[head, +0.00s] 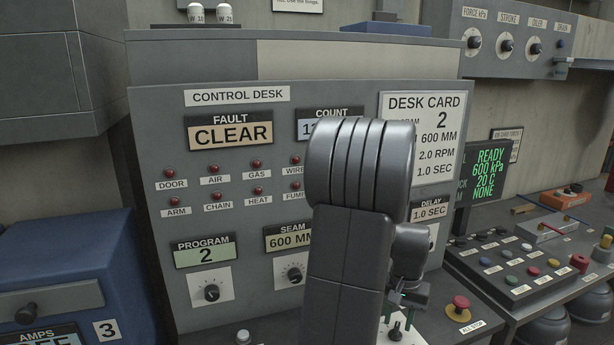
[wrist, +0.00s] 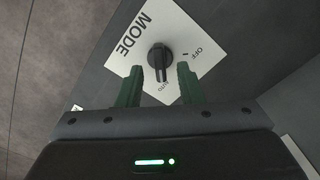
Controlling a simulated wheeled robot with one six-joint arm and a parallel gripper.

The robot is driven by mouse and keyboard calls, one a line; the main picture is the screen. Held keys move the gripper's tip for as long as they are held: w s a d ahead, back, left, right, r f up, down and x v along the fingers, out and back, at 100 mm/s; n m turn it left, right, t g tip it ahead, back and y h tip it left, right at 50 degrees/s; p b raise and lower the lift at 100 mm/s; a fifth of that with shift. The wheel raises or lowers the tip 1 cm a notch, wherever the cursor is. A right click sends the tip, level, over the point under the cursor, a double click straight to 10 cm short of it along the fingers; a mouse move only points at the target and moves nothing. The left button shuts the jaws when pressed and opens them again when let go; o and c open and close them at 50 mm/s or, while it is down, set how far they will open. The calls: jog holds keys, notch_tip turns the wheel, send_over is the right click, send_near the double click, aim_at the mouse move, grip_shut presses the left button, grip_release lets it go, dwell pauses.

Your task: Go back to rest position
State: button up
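My gripper (wrist: 159,70) is open in the wrist view, its two green fingers apart with nothing gripped. A black MODE knob (wrist: 160,57) on a white plate (wrist: 188,23) lies just ahead of the fingertips, roughly centred on the gap; its bar points toward the AUTO label. I cannot tell how far the fingertips are from it. In the head view my gripper (head: 414,296) is low at the right of my grey arm, above the desk's sloping front, close over a white plate. My arm hides part of the control desk.
The control desk (head: 290,130) stands close behind my arm, with PROGRAM (head: 212,293) and SEAM (head: 294,273) dials. A red ALL STOP button (head: 459,308) is right of my gripper. A button panel (head: 520,265) stands farther right, a blue unit (head: 70,270) at left.

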jog(key=shift+f, duration=1.05)
jog(key=shift+r, duration=0.1)
